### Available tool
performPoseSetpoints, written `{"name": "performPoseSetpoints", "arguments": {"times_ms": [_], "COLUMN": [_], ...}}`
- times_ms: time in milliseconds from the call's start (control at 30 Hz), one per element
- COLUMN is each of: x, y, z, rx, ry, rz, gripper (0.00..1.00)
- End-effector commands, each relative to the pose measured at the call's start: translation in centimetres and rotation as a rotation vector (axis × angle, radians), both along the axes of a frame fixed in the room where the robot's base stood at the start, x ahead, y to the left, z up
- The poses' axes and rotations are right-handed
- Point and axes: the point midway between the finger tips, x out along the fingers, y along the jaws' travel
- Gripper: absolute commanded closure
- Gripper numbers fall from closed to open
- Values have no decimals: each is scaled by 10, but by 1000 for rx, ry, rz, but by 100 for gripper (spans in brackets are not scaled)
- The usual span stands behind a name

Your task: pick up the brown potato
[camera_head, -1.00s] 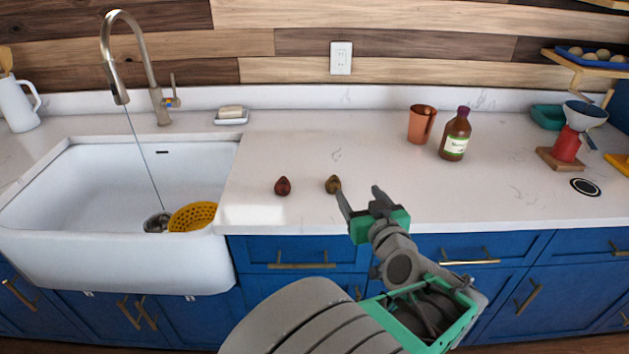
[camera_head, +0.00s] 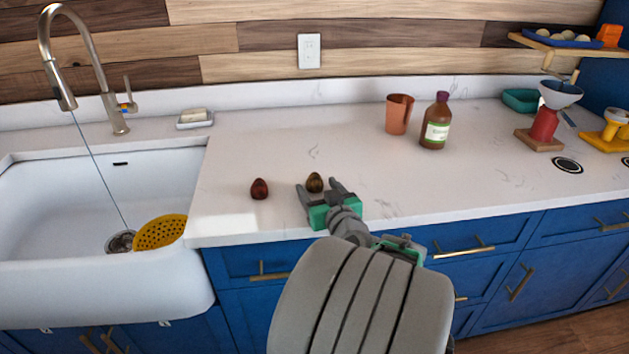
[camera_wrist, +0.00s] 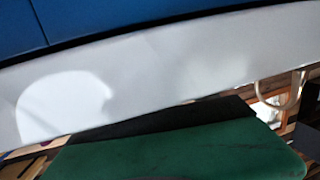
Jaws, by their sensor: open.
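The small brown potato (camera_head: 315,181) rests on the white counter near its front edge. In the head view, my gripper (camera_head: 318,187) is open, with one finger to the left of the potato and the other to the right. I cannot tell whether either finger touches it, or how high the fingers are above the counter. The wrist view shows a green part of my gripper (camera_wrist: 180,153) and no potato.
A dark red, round item (camera_head: 259,189) lies just left of my gripper. The white sink (camera_head: 60,277) with a yellow strainer (camera_head: 160,232) is farther left. An orange cup (camera_head: 398,114) and a brown bottle (camera_head: 436,122) stand behind right. The counter between is clear.

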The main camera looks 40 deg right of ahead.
Motion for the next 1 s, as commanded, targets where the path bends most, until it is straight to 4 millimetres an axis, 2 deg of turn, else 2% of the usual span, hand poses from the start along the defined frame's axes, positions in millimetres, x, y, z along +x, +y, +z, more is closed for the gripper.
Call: {"name": "performPoseSetpoints", "arguments": {"times_ms": [100, 300, 1000], "x": [11, 10, 9], "y": [-5, -6, -7], "z": [-2, -2, -2], "rx": [1, 0, 0], "ry": [1, 0, 0], "rz": [0, -4, -5], "gripper": [33, 33, 90]}}
